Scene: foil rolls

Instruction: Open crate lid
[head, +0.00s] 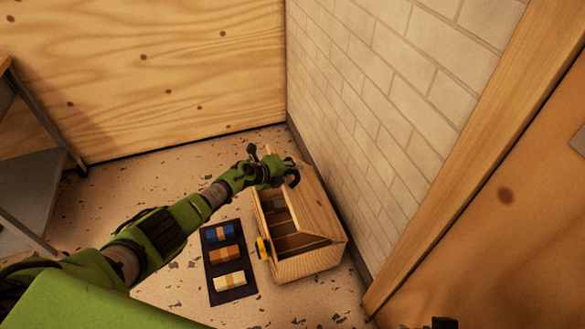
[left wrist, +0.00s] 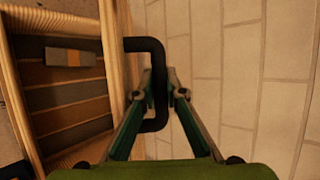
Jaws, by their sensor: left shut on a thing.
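A light wooden crate (head: 310,264) stands on the floor against the brick wall. Its lid (head: 312,203) is raised and tilted toward the wall, so the slatted compartments inside show. My left gripper (head: 291,174) is at the lid's upper edge. In the left wrist view its fingers (left wrist: 165,92) are shut on the black bracket-shaped handle (left wrist: 158,60) of the lid (left wrist: 116,50). A roll with an orange band (left wrist: 70,58) lies inside the crate at the left of that view.
A dark mat (head: 213,268) beside the crate carries a blue roll (head: 219,234), an orange roll (head: 225,254) and a cream roll (head: 230,281). A yellow piece (head: 263,248) sits on the crate's near left corner. A wooden door (head: 500,230) is at right.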

